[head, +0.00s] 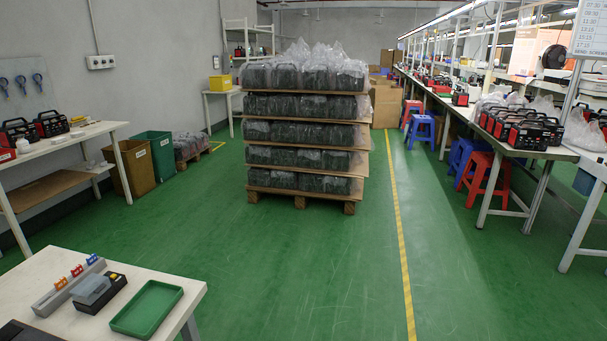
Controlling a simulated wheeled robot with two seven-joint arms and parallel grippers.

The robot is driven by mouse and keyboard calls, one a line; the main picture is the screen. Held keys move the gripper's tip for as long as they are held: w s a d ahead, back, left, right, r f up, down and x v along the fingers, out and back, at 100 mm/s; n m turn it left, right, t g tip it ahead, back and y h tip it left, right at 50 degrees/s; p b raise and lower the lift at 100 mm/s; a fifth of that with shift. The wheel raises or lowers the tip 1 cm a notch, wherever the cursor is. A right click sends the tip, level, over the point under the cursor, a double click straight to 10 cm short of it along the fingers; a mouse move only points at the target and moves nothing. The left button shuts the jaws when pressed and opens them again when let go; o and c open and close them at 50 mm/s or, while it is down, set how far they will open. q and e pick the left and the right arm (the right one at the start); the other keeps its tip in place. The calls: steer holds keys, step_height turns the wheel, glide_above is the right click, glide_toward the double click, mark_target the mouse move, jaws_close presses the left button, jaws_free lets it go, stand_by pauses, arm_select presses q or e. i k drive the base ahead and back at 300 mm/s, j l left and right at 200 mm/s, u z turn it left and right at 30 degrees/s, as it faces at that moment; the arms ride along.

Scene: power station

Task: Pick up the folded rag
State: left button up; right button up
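A small grey-blue item (91,289) sits on or against a black device (102,296) with a yellow part, on the near white table (196,293) at the lower left. It may be the folded rag, but it is too small to tell cloth from hard plastic. No other rag can be made out. Neither of my grippers is in view.
The table also holds a green tray (147,309), a grey rack (68,288) with coloured clips and a dark object (22,332) cut off by the frame. A loaded pallet stack (305,132) stands mid-room. Green floor (300,270) is clear right of the table.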

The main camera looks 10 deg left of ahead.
mark_target(57, 142)
steer(key=i, duration=0.95)
steer(key=i+l+u, duration=0.15)
steer(key=i, duration=0.85)
steer(key=i+j+u, duration=0.1)
steer(key=i+u, duration=0.75)
steer(key=i+l+u, duration=0.15)
steer(key=i+u, duration=0.25)
steer(key=i+j+u, duration=0.2)
steer(key=u, duration=0.2)
steer(key=i+u, duration=0.85)
steer(key=i+j+z, duration=0.25)
steer(key=i+j, duration=0.15)
steer(key=i, duration=0.25)
steer(key=i+j+z, duration=0.2)
steer(key=i+j, duration=0.5)
steer(key=j, duration=0.15)
steer(key=i+j+z, duration=0.15)
steer(key=i+j, duration=0.2)
steer(key=j, duration=0.25)
steer(key=l+z, duration=0.05)
